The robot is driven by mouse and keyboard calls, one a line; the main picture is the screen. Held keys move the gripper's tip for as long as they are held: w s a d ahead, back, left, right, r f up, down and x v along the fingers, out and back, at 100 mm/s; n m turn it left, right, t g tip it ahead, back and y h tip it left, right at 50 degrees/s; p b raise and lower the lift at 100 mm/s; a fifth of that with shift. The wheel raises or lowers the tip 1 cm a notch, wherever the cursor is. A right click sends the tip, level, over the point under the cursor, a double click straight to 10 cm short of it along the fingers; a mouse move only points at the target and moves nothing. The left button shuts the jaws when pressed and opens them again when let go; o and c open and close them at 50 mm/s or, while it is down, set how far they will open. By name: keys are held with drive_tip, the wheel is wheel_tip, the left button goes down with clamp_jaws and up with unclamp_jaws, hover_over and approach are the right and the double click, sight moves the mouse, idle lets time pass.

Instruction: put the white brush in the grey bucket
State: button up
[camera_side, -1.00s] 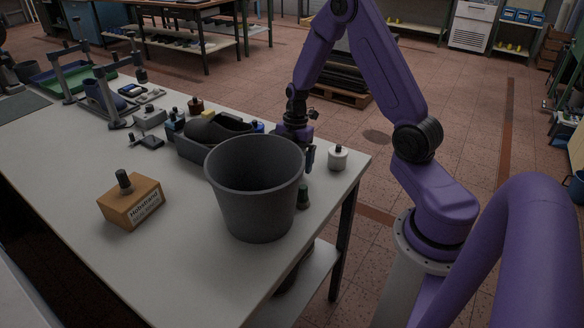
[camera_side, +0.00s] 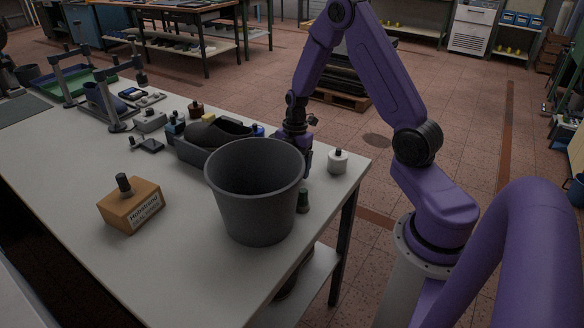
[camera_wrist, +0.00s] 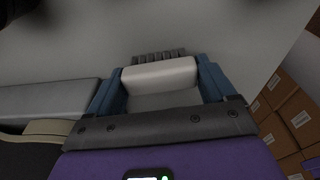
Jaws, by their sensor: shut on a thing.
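The grey bucket (camera_side: 256,205) stands upright on the table near its front right edge. My gripper (camera_side: 303,165) is low behind the bucket's right rim in the side view, and its fingertips are partly hidden there. In the wrist view my gripper (camera_wrist: 162,82) is shut on the white brush (camera_wrist: 160,74), a pale block between the two blue fingers. Dark ridged bristles or a ribbed edge show just beyond the block. The brush is hidden in the side view, and the bucket cannot be made out in the wrist view.
A dark tray (camera_side: 212,137) with a black shoe last lies left of my gripper. A white jar (camera_side: 338,161) stands to the right and a small dark green bottle (camera_side: 303,201) beside the bucket.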

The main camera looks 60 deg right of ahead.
drive_tip(key=shift+r, duration=0.4)
drive_tip(key=s+a+r, duration=0.4)
drive_tip(key=s+r, duration=0.8)
drive_tip(key=s, duration=0.1)
wheel_tip(320, 180, up, 11)
drive_tip(key=w+a+m, duration=0.1)
drive_tip(key=w+a, duration=0.4)
drive_tip(key=a, duration=0.4)
drive_tip(key=w+a, duration=0.5)
drive_tip(key=a, duration=0.4)
wheel_tip(320, 180, down, 19)
drive_tip(key=shift+a+r, duration=0.15)
drive_tip(key=shift+r, duration=0.05)
drive_tip(key=shift+f, duration=2.45)
drive_tip(key=shift+f, duration=0.15)
